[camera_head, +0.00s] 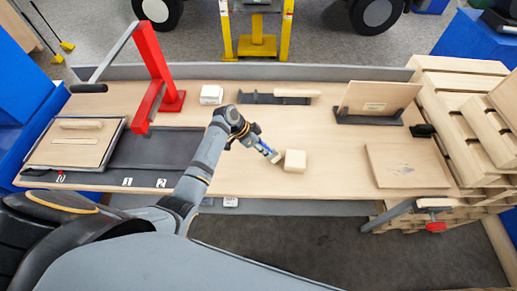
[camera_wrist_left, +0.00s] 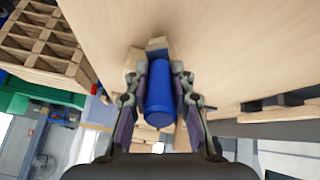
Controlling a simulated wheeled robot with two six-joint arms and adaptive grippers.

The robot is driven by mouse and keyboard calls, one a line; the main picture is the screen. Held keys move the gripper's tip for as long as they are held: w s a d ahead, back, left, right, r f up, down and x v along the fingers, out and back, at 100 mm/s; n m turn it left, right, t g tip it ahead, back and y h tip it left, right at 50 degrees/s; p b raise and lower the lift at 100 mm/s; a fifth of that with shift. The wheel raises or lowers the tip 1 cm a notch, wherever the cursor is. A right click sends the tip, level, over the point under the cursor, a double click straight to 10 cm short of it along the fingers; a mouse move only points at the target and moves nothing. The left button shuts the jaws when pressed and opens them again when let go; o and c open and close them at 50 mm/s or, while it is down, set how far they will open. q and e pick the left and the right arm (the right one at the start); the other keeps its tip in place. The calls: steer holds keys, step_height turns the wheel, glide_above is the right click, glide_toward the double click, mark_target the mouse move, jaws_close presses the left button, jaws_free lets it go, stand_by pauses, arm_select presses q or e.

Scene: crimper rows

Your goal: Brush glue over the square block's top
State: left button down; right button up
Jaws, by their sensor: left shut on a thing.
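The square block (camera_head: 295,160) is a small pale wooden cube on the middle of the workbench. My left gripper (camera_head: 264,148) is just left of it, low over the bench. The left gripper is shut on a blue cylindrical handle (camera_wrist_left: 159,95), which shows between the two fingers in the left wrist view. A pale wooden piece (camera_wrist_left: 157,44) shows just past the handle. No glue shows on the block's top. My right gripper is not in view.
A red lever stand (camera_head: 155,75) and dark mat (camera_head: 150,150) are at left. A dark rack (camera_head: 262,98) and upright board (camera_head: 375,98) stand behind; a flat board (camera_head: 405,167) lies at right.

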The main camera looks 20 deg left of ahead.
arm_select(q)
steer(key=shift+r, duration=0.2)
step_height(320, 180, up, 6)
steer(key=p, duration=0.6)
steer(key=shift+f, duration=0.2)
steer(key=shift+r+p, duration=0.35)
steer(key=shift+r, duration=1.15)
